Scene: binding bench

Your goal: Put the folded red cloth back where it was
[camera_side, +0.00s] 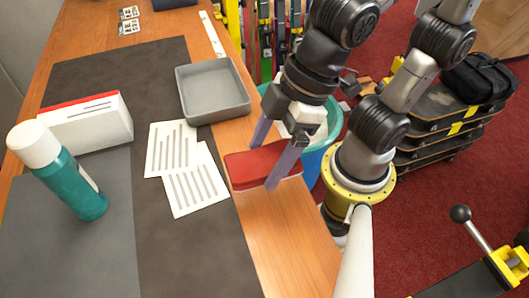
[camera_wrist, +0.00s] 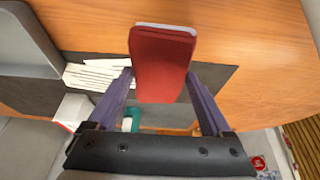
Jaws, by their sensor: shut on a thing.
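The folded red cloth (camera_side: 240,168) is a flat red slab with a pale grey layer along one edge. In the side view it is at the right edge of the wooden bench, just right of the printed sheets. My gripper (camera_side: 265,164) has one finger on each long side of it and is shut on it. In the wrist view the cloth (camera_wrist: 162,62) reaches out from between the two purple-grey fingers of my gripper (camera_wrist: 159,74). I cannot tell whether the cloth touches the bench or is a little above it.
A grey tray (camera_side: 213,112) stands behind the two printed sheets (camera_side: 195,185) on the dark mat (camera_side: 120,230). A teal bottle with a white cap (camera_side: 72,180) and a red-and-white box (camera_side: 95,127) are at left. A teal-rimmed bin (camera_side: 330,125) stands beyond the bench's right edge.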

